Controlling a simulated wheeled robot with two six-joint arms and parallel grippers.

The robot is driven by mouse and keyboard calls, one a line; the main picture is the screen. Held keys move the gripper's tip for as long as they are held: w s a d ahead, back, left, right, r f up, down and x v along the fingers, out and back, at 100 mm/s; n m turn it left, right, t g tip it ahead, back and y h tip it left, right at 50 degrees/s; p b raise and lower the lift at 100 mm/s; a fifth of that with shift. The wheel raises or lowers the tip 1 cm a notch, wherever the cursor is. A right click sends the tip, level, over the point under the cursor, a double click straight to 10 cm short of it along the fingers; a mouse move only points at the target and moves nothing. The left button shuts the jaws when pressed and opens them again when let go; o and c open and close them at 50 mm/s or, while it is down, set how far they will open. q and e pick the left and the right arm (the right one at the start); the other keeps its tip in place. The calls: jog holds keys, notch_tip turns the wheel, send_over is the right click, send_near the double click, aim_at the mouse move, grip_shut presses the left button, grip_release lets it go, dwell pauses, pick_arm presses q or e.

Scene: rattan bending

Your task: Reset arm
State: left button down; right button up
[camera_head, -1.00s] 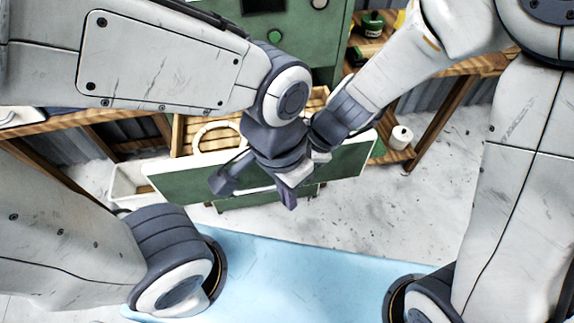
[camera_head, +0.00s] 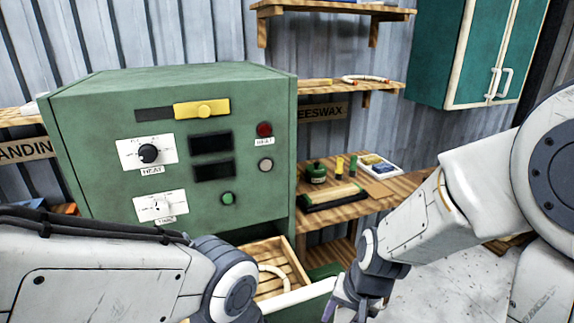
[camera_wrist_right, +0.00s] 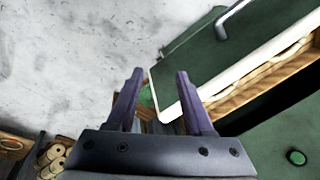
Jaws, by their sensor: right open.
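My right gripper (camera_head: 350,308) is at the bottom edge of the head view, just right of the open drawer. In the right wrist view its two purple fingers (camera_wrist_right: 160,74) are apart with nothing held between them. The drawer front's pale-edged corner (camera_wrist_right: 166,98) lies just beyond the fingers, close to the right one; I cannot tell whether they touch. My left arm's wrist shows at the bottom of the head view, but its gripper is out of the picture. The wooden drawer (camera_head: 258,252) is pulled out, with a pale curved rattan piece (camera_head: 276,271) in it.
A green heater cabinet (camera_head: 100,115) with dials and a yellow latch stands above the drawer. A wooden shelf (camera_head: 325,216) to its right holds small bottles and a tray (camera_head: 379,165). A teal wall cabinet (camera_head: 440,50) hangs at upper right. Grey floor (camera_head: 450,290) is open at lower right.

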jog(key=d+r+n+h, duration=0.15)
jog(key=d+n, duration=0.25)
jog(key=d, duration=0.4)
jog(key=s+a+r+n+g, duration=0.1)
jog(key=s+a+r+n, duration=0.1)
jog(key=s+a, duration=0.5)
jog(key=s+a+r+n+g, duration=0.1)
jog(key=s+a+r+n, duration=0.2)
jog(key=s+a+n, duration=0.2)
jog(key=shift+s+a+r+n+y, duration=0.2)
jog(key=shift+s+a+n+y, duration=0.15)
jog(key=shift+s+a, duration=0.7)
jog(key=shift+s+d, duration=0.1)
